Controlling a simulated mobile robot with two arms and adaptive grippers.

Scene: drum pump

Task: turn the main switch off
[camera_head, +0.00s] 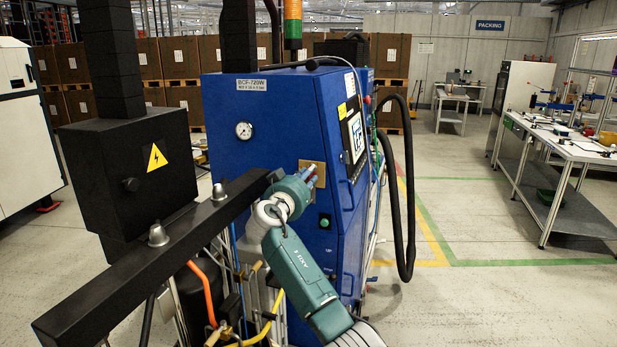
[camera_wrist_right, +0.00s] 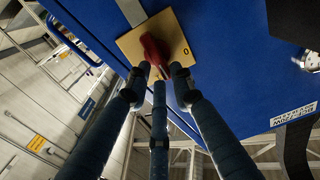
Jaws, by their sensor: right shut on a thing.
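The main switch is a red handle (camera_wrist_right: 152,48) on a yellow plate (camera_wrist_right: 130,46), fixed to the blue drum pump cabinet (camera_head: 235,105). In the head view the plate (camera_head: 318,168) shows on the cabinet front, with the handle mostly hidden by my gripper. My right gripper (camera_head: 309,175) is at the plate. In the right wrist view its dark fingers (camera_wrist_right: 160,76) close around the outer end of the red handle. The handle looks slanted across the plate. A "0" mark shows near one plate edge. My left gripper is not in view.
A pressure gauge (camera_head: 244,130) and a green button (camera_head: 324,221) are on the cabinet. A screen (camera_head: 355,132) sits on its side face. A black beam (camera_head: 150,255) and a black electrical box (camera_head: 128,178) stand close at left. Thick black hoses (camera_head: 402,190) hang at right.

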